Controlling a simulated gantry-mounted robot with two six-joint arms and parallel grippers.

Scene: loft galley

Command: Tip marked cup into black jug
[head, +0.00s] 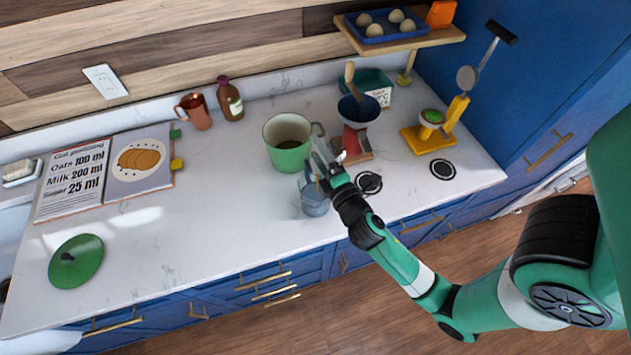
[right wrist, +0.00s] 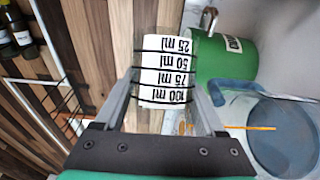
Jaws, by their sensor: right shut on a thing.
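The marked cup (right wrist: 165,72) is clear with dark bands and a white label reading 25 to 100 ml. The label is upside down in the right wrist view. My right gripper (head: 322,168) is shut on this cup, which is hard to make out in the head view. Its contents cannot be told. A see-through blue jug (head: 316,203) stands on the counter just below the gripper. It also shows right of the cup in the right wrist view (right wrist: 285,140), with an orange line on it. I see no plainly black jug. My left gripper is not in view.
A green pot (head: 287,155) stands just behind the gripper. A red scale (head: 356,143) with a dark blue bowl (head: 360,110) and a yellow stand (head: 425,138) are to the right. A green lid (head: 76,262) and open recipe book (head: 139,165) lie left. The middle-left counter is clear.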

